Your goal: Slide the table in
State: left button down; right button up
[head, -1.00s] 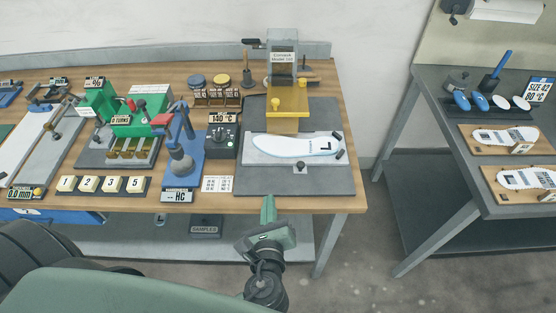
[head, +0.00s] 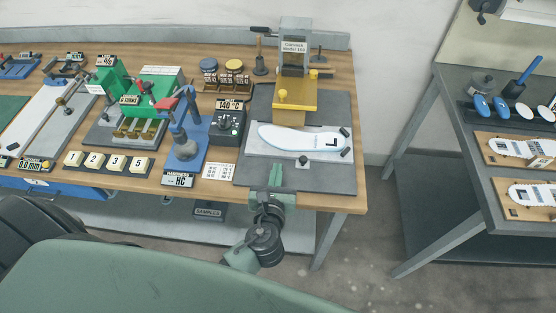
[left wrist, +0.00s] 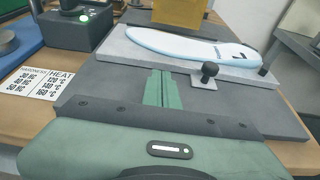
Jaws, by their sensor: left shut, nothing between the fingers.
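The sliding table is a light grey plate (head: 262,148) lying on a dark grey base board in front of the press; it also shows in the left wrist view (left wrist: 138,56). A white insole (head: 292,137) marked L lies on the plate. A small black knob (head: 304,160) stands at the plate's front edge, and in the left wrist view the knob (left wrist: 209,72) is right of my fingers. My left gripper (head: 276,170) is shut and empty, over the front of the base board, left of the knob and apart from it. My right gripper is not in view.
The press (head: 294,60) with its yellow block (head: 300,98) stands behind the plate. A 140 °C control box (head: 230,127) and a blue HC stand (head: 187,150) are to the left. A second table (head: 420,190) with insoles on boards stands right, across a gap.

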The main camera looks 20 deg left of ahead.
aim_at(280, 136)
pick_arm(q)
jog(key=shift+w+a, duration=0.2)
jog(key=shift+w, duration=0.5)
jog(key=shift+w+a, duration=0.2)
jog(key=shift+w, duration=0.45)
jog(key=w, duration=0.2)
jog(key=w+a+p, duration=0.1)
jog(key=w, duration=0.2)
jog(key=w+a+p, duration=0.1)
jog(key=w, duration=0.1)
jog(key=shift+w+a+r, duration=0.1)
jog(key=shift+w, duration=0.25)
jog(key=shift+w+a, duration=0.1)
jog(key=shift+w, duration=0.1)
jog(key=shift+s+r, duration=0.1)
jog(key=shift+a, duration=0.1)
